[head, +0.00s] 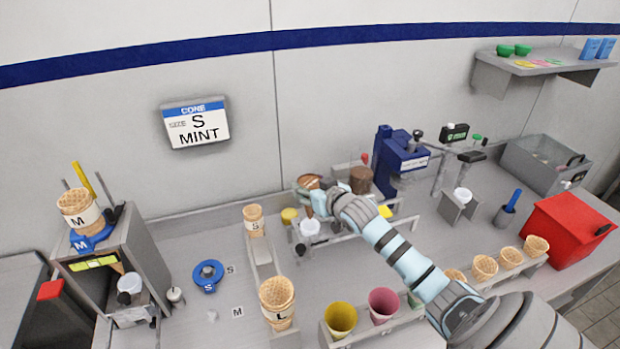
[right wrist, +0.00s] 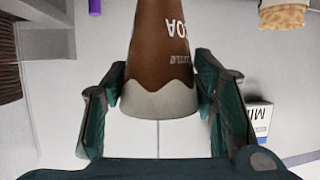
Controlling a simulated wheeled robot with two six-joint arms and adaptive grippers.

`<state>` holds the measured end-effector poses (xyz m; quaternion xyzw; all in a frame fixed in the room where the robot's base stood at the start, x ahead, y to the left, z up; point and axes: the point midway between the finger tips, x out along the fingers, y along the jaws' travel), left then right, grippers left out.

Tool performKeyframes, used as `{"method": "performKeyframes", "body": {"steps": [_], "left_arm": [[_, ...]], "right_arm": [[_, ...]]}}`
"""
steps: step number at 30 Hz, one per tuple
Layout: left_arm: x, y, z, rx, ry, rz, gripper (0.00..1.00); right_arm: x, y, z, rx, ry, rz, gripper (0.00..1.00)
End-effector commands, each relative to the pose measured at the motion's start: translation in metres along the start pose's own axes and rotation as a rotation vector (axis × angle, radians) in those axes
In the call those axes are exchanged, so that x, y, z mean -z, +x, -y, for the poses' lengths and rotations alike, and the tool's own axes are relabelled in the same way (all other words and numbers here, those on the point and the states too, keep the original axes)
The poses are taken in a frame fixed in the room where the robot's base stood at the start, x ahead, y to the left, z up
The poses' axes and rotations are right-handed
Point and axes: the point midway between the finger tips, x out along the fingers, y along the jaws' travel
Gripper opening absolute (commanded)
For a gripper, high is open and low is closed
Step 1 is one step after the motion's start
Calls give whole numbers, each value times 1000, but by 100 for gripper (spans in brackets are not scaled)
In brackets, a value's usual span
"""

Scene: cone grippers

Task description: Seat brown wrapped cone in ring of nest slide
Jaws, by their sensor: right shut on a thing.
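The brown wrapped cone (right wrist: 160,60) is between the two dark green fingers of my right gripper (right wrist: 160,85) in the right wrist view. Its wrap has upside-down white lettering and a wavy white edge. In the head view my right gripper (head: 322,198) is shut on the cone (head: 309,181), held above the metal rack in the middle of the counter. The fingers hide part of the cone. The ring of the nest slide is not clear to me in these frames. My left gripper is not in view.
A metal rack (head: 378,226) stands below my right arm, with a blue press (head: 400,152) behind it. A blue S ring (head: 208,273) lies at left. Stacked cones (head: 277,300) stand in front. A red box (head: 568,232) is at right. Bare counter shows at left centre.

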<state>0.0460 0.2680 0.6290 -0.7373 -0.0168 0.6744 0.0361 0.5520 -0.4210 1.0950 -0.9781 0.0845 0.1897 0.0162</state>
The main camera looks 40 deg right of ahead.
Motion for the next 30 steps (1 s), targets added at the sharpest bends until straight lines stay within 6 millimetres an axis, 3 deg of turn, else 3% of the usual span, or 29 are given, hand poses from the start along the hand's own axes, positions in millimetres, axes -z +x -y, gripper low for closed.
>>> {"method": "performKeyframes", "body": {"steps": [4, 17, 30], "left_arm": [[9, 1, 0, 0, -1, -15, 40], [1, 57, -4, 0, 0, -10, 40], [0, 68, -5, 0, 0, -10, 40]], "right_arm": [[-18, 7, 1, 1, 0, 3, 39], [-68, 27, 1, 1, -2, 0, 39], [-88, 36, 1, 1, -2, 0, 39]]}}
